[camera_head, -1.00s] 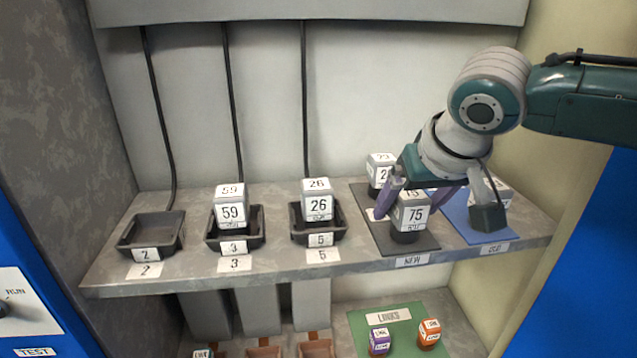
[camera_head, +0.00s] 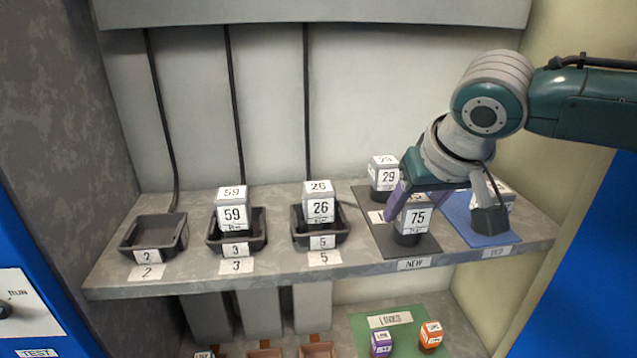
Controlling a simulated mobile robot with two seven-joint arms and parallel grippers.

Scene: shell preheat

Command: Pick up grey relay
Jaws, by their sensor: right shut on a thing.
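A grey relay marked 75 (camera_head: 415,218) stands upright at the front of the dark mat labelled NEW. My right gripper (camera_head: 418,202) is shut on this relay from above, with a purple finger at its left side; the other finger is mostly hidden. A second grey relay, marked 29 (camera_head: 383,174), stands behind it on the same mat. Grey relays marked 59 (camera_head: 233,212) and 26 (camera_head: 319,207) sit in black sockets on the shelf. Another grey relay is partly hidden behind my right arm on the blue mat. My left gripper is not in view.
The left socket, labelled 2 (camera_head: 153,234), is empty. The blue mat (camera_head: 480,235) lies right of the dark mat (camera_head: 424,245). Below, a green mat (camera_head: 355,325) holds a purple link (camera_head: 381,344) and an orange link (camera_head: 431,337). Cables hang behind the sockets.

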